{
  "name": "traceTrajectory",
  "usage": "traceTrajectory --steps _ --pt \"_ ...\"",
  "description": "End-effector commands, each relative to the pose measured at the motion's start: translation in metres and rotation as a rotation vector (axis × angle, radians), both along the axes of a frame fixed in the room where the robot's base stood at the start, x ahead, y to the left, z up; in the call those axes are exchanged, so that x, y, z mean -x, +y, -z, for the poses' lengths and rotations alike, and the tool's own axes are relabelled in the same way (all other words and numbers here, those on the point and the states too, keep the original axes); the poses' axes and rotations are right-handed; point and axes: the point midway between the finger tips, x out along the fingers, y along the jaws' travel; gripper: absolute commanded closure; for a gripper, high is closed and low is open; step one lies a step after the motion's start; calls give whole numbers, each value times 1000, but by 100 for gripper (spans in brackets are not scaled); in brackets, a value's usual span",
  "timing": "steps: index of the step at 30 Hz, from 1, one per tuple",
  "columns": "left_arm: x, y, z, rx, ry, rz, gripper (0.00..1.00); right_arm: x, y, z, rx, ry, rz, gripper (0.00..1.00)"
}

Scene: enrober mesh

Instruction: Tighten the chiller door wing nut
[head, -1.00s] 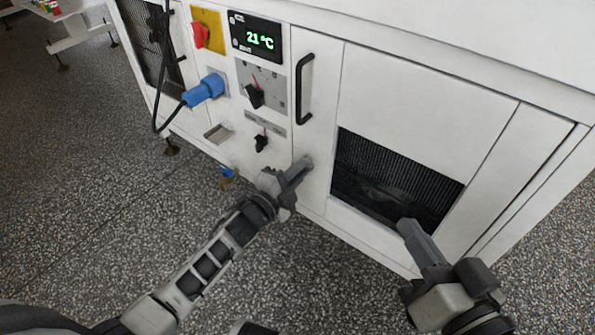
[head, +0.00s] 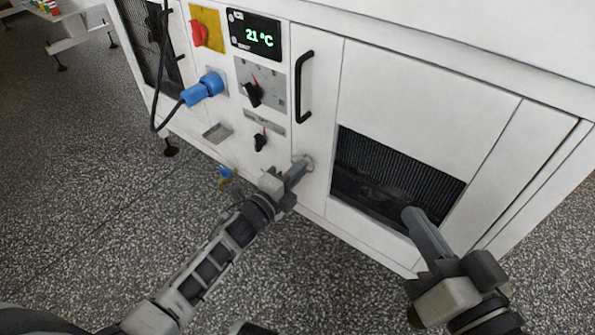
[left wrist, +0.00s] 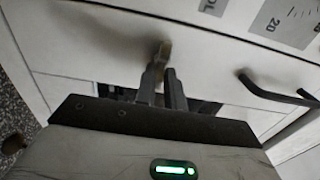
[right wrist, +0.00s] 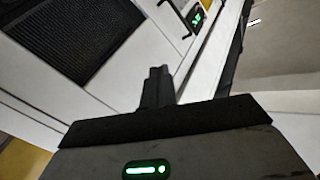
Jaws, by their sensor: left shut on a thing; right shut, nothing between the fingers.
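The chiller door wing nut is at the lower left of the chiller door panel (head: 316,120). In the left wrist view the wing nut (left wrist: 164,48) is a small brownish piece standing out from the white panel. My left gripper (head: 299,170) is shut on it; its fingers also show in the left wrist view (left wrist: 163,82). In the head view the fingers hide most of the nut, and a pale round base (head: 308,160) shows behind them. My right gripper (head: 409,216) is shut and empty, in front of the dark grille; its closed fingers show in the right wrist view (right wrist: 157,82).
A black door handle (head: 303,88) stands out above the nut. Left of it are black knobs (head: 254,95), a blue plug (head: 203,88) with a cable, a red switch (head: 199,32) and a display reading 21 °C (head: 256,37). A blue-handled valve (head: 225,172) sits low. Speckled floor is clear.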

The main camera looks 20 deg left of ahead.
Motion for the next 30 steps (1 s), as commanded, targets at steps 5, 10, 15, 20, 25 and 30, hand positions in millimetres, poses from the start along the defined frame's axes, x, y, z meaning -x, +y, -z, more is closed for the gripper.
traceTrajectory --steps 5,10,15,20,25,30 --pt "0 0 0 -4 1 0 81 0 0 1 1 1 -2 100" --pt "0 0 0 -2 0 0 67 1 0 1 3 2 -3 100" --pt "1 0 0 -1 1 0 67 1 0 2 3 7 -4 100" --pt "13 5 0 0 4 0 67 2 1 0 11 16 -4 100" --pt "47 17 -1 -1 6 0 67 5 0 2 48 46 -1 100" --pt "87 32 -1 -2 6 -1 67 3 -3 9 113 61 10 100"
